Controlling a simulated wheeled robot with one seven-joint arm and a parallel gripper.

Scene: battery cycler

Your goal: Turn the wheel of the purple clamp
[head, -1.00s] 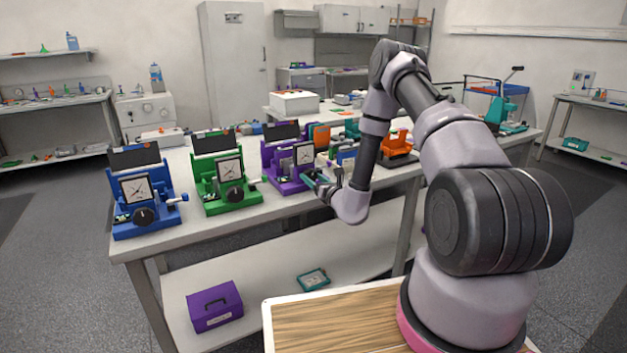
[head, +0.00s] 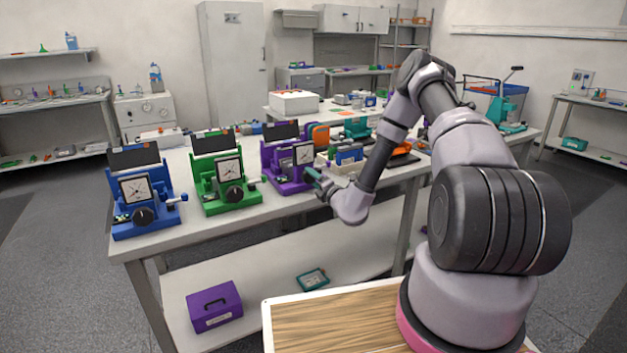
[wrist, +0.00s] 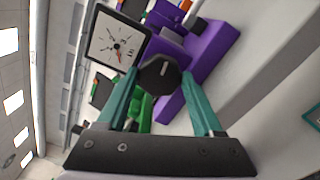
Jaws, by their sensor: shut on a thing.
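The purple clamp (head: 270,157) stands on the bench, right of a green and a blue clamp, with a square white dial (head: 303,154) on its front. In the wrist view its purple body (wrist: 207,55) and dial (wrist: 116,42) show behind the wheel. The black wheel (wrist: 159,74) has a pale line on its face, close to upright in that view. My gripper (wrist: 162,77) has its teal fingers on either side of the wheel, shut on it. In the head view my gripper (head: 316,179) is at the clamp's front right and hides the wheel.
The green clamp (head: 225,195) and blue clamp (head: 142,218) stand close to the left. Orange and teal equipment stands to the right, partly behind my arm. The lower shelf holds a purple box (head: 214,305) and a small teal item (head: 312,279).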

